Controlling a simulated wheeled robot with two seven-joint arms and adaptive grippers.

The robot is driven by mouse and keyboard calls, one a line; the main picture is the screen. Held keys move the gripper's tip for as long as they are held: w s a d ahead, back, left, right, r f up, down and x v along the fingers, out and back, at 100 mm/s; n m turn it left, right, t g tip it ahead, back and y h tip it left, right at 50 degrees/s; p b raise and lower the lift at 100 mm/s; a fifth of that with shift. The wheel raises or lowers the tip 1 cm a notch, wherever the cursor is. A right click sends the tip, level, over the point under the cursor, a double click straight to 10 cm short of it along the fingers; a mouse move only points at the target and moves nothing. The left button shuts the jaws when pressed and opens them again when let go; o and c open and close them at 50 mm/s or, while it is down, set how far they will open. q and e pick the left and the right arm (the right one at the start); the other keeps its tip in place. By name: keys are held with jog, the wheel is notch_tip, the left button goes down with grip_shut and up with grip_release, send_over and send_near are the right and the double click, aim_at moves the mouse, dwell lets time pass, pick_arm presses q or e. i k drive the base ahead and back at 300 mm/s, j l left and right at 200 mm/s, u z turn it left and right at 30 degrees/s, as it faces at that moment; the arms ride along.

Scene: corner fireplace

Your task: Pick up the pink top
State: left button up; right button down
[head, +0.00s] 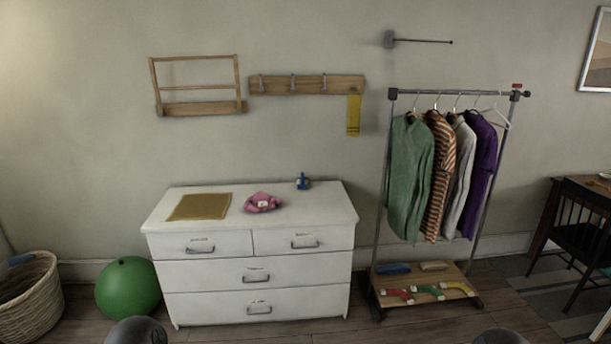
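Neither of my grippers shows. Only two dark rounded shapes, probably parts of my own arms, show at the bottom edge, well below and apart from the pink top.
A rack (455,93) with several hanging garments stands right of the dresser. A green ball (128,287) and a wicker basket (28,298) sit at the left. A peg rail (307,85) and a wooden wall shelf (200,108) hang above. A black chair (580,230) is far right.

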aim_at(261, 201)
jog(key=i, duration=1.95)
